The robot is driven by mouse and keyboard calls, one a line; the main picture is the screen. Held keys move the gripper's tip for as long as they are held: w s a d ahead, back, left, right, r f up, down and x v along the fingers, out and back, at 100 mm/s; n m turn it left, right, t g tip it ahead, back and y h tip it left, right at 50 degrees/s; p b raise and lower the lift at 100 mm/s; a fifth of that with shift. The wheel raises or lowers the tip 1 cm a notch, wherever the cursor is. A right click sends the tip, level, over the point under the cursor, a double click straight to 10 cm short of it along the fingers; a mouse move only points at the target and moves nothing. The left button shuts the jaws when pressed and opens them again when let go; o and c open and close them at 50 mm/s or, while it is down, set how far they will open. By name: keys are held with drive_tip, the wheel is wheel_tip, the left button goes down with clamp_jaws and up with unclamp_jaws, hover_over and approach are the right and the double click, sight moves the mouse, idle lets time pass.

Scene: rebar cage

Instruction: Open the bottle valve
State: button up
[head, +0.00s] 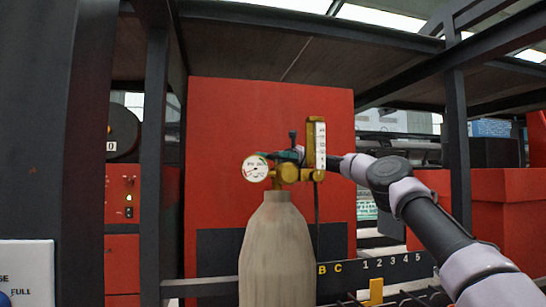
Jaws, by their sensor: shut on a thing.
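A tall beige gas bottle (276,250) stands upright in the middle of the head view. A brass valve and regulator (286,173) sits on its neck, with a round white gauge (255,169) on its left and a brass-framed flow tube (317,145) on its right. My gripper (290,155) reaches in from the right, behind the flow tube, at the top of the valve. It is shut on the valve's top part, but the flow tube and brass fittings hide most of the fingers. A small dark knob or stem (293,136) stands up just above the gripper.
A red panel (270,105) stands behind the bottle. A dark post (155,160) rises on the left and another (458,150) on the right. A black numbered rail (390,262) runs low at the right. A dark hose hangs from the flow tube.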

drive_tip(key=o, duration=1.2)
drive_tip(key=shift+c, duration=0.2)
drive_tip(key=shift+m+t+y, duration=0.3)
drive_tip(key=shift+m+y, duration=0.1)
drive_tip(key=shift+y, duration=0.1)
